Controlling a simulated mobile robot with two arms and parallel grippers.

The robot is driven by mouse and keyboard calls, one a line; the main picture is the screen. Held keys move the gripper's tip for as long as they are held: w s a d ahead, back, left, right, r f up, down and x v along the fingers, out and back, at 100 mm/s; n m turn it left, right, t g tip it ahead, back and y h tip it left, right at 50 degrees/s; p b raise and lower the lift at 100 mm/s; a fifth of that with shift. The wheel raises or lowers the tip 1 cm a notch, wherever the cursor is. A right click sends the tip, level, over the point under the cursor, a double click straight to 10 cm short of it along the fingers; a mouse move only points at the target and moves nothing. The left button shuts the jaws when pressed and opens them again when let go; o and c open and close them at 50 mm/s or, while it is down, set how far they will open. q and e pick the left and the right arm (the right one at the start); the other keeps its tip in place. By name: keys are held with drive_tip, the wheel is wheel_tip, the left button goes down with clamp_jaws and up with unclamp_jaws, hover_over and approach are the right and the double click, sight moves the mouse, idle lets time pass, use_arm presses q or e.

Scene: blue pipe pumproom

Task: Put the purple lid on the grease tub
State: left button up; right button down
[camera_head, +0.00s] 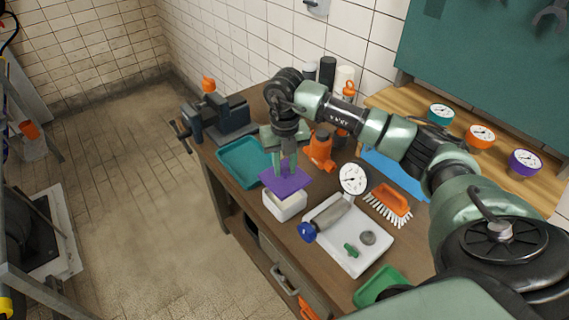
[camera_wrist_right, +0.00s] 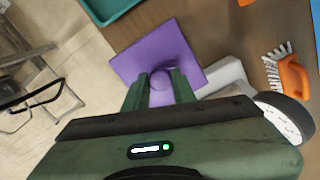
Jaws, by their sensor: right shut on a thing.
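The purple lid (camera_head: 287,181) is a flat square held in my right gripper (camera_head: 288,168), whose fingers point down. In the right wrist view the lid (camera_wrist_right: 180,58) shows with a round purple knob between the fingertips (camera_wrist_right: 162,82). The white grease tub (camera_head: 286,205) stands on the workbench just below the lid. The lid is over the tub's back part and looks a little turned against it; part of the tub's top shows in front. I cannot tell if lid and tub touch. My left gripper does not show.
A teal tray (camera_head: 244,178) lies left of the tub, with a vise (camera_head: 215,117) behind it. A white tray (camera_head: 365,250) with a gauge assembly and small parts lies to the right, near an orange brush (camera_head: 390,203). An orange item (camera_head: 320,152) stands behind.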

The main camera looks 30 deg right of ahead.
sight(285, 177)
drive_tip(key=shift+f+b, duration=1.15)
drive_tip(key=shift+f, duration=0.8)
drive_tip(key=shift+f+b, duration=0.45)
drive_tip(key=shift+f, duration=0.15)
drive_tip(key=shift+f+b, duration=0.5)
drive_tip(key=shift+b, duration=0.1)
drive_tip(key=c, duration=0.6)
unclamp_jaws()
drive_tip(key=shift+r+p, duration=2.25)
drive_tip(key=shift+r, duration=1.3)
